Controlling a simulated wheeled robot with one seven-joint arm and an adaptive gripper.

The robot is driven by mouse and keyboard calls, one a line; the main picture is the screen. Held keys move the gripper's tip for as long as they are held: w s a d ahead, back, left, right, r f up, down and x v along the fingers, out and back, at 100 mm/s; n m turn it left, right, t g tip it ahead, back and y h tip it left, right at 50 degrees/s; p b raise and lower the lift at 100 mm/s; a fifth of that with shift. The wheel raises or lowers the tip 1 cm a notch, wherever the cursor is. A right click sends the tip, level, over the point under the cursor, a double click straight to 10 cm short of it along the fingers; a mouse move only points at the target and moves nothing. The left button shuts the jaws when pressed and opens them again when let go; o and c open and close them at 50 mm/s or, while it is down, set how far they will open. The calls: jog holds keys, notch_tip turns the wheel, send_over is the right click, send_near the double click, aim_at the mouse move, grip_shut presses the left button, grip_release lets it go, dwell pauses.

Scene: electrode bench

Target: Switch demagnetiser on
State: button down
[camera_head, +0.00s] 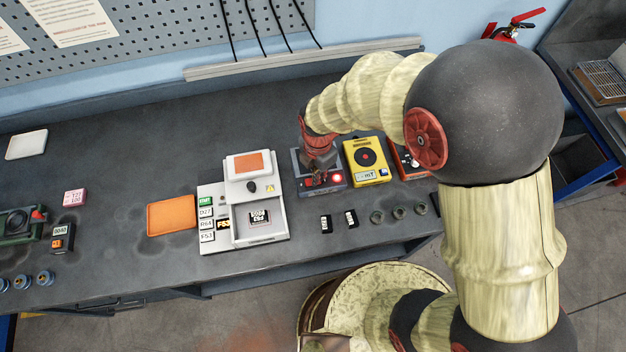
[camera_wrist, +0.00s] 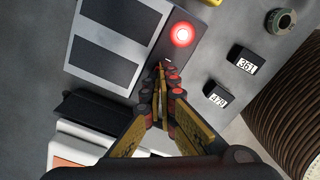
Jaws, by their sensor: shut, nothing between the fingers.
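The grey box with two dark plates on top, which looks like the demagnetiser, stands on the bench in the head view (camera_head: 299,164). It fills the upper left of the wrist view (camera_wrist: 130,42). Its round red lamp (camera_wrist: 182,34) glows, and the glow also shows in the head view. My gripper (camera_wrist: 161,68) is shut and empty, with its fingertips at the box's edge beside the lamp. The fingertips hide the spot below them, so I cannot tell whether they touch a switch. From the head view, my gripper (camera_head: 322,176) and wrist cover part of the box.
A yellow meter (camera_head: 366,172) stands close on the right of the box, with a red device (camera_head: 408,160) beyond it. A white machine (camera_head: 276,222) stands on the left. Small black labelled blocks (camera_head: 325,222) and several dark rings (camera_head: 398,212) lie in front.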

jog(key=shift+r, duration=0.1)
jog(key=shift+r+p, duration=2.55)
jog(key=shift+r, duration=0.85)
